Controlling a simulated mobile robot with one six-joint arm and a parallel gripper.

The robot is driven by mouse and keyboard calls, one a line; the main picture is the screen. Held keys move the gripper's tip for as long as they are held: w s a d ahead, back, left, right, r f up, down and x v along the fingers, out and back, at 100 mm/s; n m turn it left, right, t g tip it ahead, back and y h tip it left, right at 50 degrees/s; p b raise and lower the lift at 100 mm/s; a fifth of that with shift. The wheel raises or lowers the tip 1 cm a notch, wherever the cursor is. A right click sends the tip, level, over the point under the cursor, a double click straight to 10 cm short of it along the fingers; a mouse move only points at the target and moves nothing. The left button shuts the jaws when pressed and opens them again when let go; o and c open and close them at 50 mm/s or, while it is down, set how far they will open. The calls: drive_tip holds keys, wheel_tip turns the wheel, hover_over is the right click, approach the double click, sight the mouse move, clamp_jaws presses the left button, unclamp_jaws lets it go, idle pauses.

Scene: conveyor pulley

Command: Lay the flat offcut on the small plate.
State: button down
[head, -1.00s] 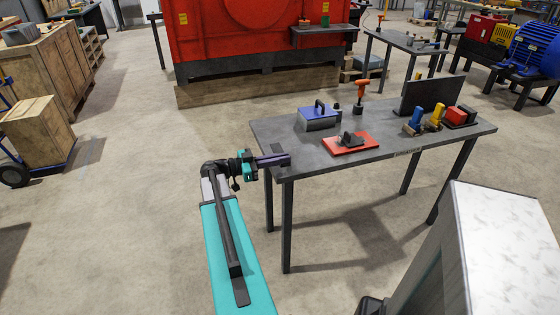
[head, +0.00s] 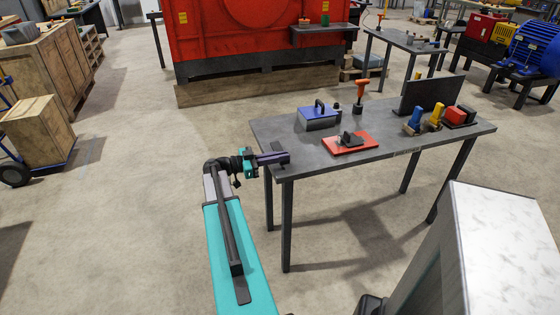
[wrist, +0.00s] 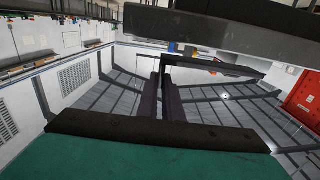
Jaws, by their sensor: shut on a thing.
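My gripper (head: 272,158) is at the left end of the grey table, about at the height of its top. In the wrist view its two dark purple fingers (wrist: 160,95) stand close together. They are shut on a thin dark bar, which I take for the flat offcut (wrist: 215,67); it lies across the fingertips.
The table (head: 300,162) also carries a blue box with a handle (head: 319,118), an orange-topped tool (head: 361,95), an upright dark panel (head: 430,94) and several small coloured pieces at the right. The tabletop's front left is clear. A red machine (head: 260,35) stands behind.

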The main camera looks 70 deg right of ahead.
drive_tip(key=shift+f+p, duration=0.5)
drive_tip(key=shift+f, duration=0.4)
drive_tip(key=shift+f, duration=0.15)
drive_tip(key=c, duration=1.9)
unclamp_jaws()
drive_tip(key=shift+f+b, duration=0.15)
drive_tip(key=shift+b, duration=0.15)
drive_tip(key=shift+w+a, duration=0.1)
drive_tip(key=b+v, duration=0.2)
drive_tip(key=v, duration=1.1)
drive_tip(key=shift+w+a+b, duration=0.1)
drive_tip(key=shift+a+b, duration=0.25)
